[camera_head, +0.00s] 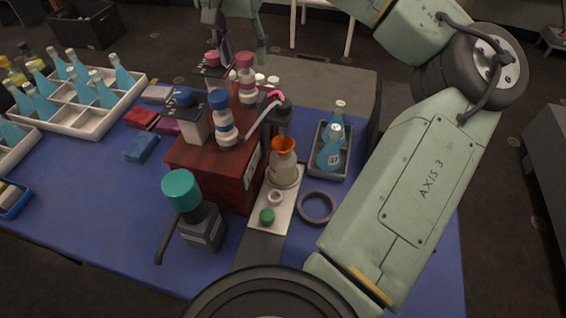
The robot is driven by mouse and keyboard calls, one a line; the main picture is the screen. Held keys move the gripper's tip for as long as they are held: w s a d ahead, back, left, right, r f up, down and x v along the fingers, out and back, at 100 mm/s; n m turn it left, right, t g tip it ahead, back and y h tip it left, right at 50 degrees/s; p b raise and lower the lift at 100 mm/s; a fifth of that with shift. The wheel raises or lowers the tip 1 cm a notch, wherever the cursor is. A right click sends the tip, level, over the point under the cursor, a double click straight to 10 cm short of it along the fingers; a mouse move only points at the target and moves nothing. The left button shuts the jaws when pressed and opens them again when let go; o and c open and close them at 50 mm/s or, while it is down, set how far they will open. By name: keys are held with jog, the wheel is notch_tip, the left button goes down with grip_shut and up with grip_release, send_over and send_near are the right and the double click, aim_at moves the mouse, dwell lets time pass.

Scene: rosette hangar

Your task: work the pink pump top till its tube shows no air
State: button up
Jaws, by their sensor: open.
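A pink pump top (212,58) stands on a box-like pump at the back left of the dark red cabinet (208,164). A banded bottle with a pink cap (245,60) stands beside it. A pale tube (261,118) with a pink bend (276,96) arches from the cabinet to a dark holder (282,108); whether air is in it is too small to tell. Below stands a flask with an orange funnel (284,146). My gripper (219,40) is at the top, just above and beside the pink top; it is open, its fingers partly hidden, and contact is unclear.
A blue-topped pump (184,98) and a blue-capped bottle (221,118) stand on the cabinet, close to the pink pump. A teal-topped pump (182,190) stands front left. A grey tray (341,172) holds blue bottles, and a grey ring (317,207) lies at right.

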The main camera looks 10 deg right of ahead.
jog(key=shift+r+p, duration=2.65)
jog(key=shift+r, duration=0.9)
jog(key=shift+f, duration=0.1)
jog(key=shift+c, duration=0.2)
